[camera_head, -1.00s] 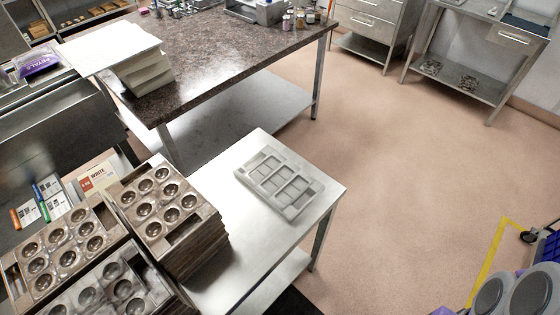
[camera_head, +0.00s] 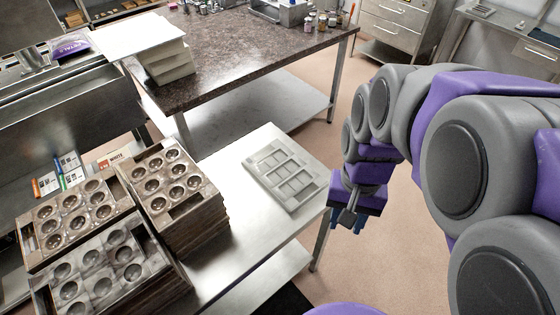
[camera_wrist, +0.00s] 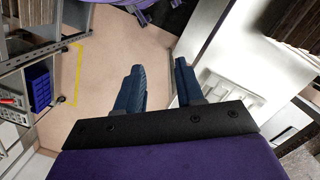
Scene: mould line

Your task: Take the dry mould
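A light grey mould (camera_head: 287,174) with rectangular cavities lies flat and alone on the steel table, near its right edge. Stacks of moulds with round cavities stand at the left: a brown stack (camera_head: 205,213), another brown one (camera_head: 40,259) and a greyer one (camera_head: 148,269) in front. I cannot tell from looks which mould is dry. My gripper (camera_head: 346,222) hangs just right of the table edge, apart from the grey mould. In the wrist view its blue fingers (camera_wrist: 158,82) are apart with nothing between them; part of the grey mould (camera_wrist: 222,88) shows to their right.
The steel table (camera_head: 262,228) has bare room between the stacks and the grey mould. A dark stone-topped table (camera_head: 235,60) with white blocks (camera_head: 170,65) stands behind. Open floor (camera_wrist: 100,60) lies to the right, with a blue bin (camera_wrist: 39,86) beyond.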

